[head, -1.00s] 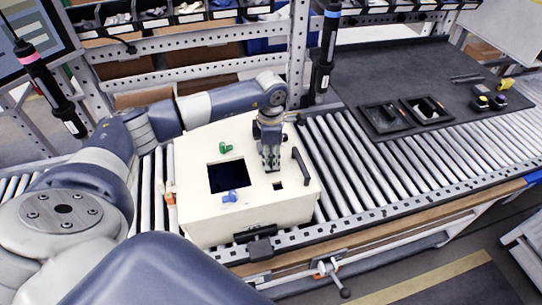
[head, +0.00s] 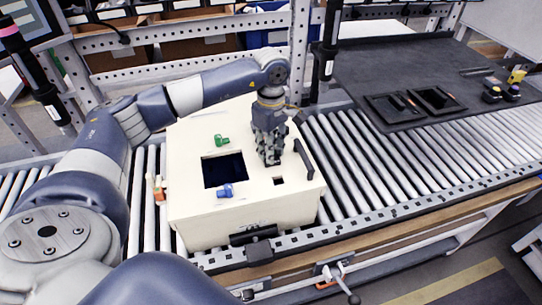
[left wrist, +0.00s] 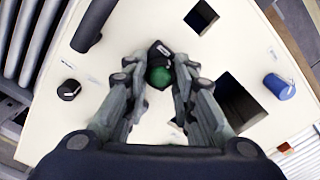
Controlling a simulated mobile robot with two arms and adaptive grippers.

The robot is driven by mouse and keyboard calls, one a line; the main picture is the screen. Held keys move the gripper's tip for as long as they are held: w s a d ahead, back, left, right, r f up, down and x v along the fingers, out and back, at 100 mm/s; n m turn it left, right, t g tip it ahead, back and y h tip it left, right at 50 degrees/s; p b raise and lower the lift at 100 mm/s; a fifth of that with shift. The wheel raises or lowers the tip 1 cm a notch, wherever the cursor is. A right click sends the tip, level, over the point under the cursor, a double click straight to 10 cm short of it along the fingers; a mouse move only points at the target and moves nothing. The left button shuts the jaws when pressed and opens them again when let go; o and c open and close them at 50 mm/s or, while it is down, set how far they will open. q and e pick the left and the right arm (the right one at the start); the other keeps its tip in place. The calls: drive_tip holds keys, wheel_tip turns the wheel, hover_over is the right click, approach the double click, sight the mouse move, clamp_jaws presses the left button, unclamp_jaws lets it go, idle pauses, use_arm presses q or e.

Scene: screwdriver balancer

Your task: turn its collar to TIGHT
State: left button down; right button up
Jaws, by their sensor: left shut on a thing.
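My left gripper (head: 269,155) points down onto the top of the cream box (head: 190,138). In the left wrist view its fingers (left wrist: 160,85) close around a small black part with a round green face (left wrist: 159,76). A white mark shows on the black part. The fingers hide most of it in the head view. No TIGHT lettering can be read. A dark hanging tool with a pink band (head: 38,80) is at the left, and another dark upright tool (head: 328,45) stands behind the box. My right gripper is not in view.
The box top has a large square hole (head: 224,170), a small hole (head: 279,181), a green knob (head: 222,140), a blue knob (head: 225,190) and a black handle (head: 303,158). A black knob (left wrist: 69,89) is near the gripper. Rollers (head: 385,170) lie clear to the right.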

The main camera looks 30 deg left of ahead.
use_arm(q)
drive_tip(key=m+b, duration=0.3)
drive_tip(key=m, duration=0.1)
drive_tip(key=shift+w+f+m, duration=0.1)
drive_tip(key=shift+m, duration=0.2)
drive_tip(key=shift+m+b, duration=0.95)
drive_tip(key=shift+m, duration=0.25)
drive_tip(key=shift+r+m+b, duration=0.2)
drive_tip(key=shift+m+b, duration=0.4)
drive_tip(key=shift+m, duration=0.7)
drive_tip(key=c, duration=1.3)
unclamp_jaws()
wheel_tip(320, 180, up, 12)
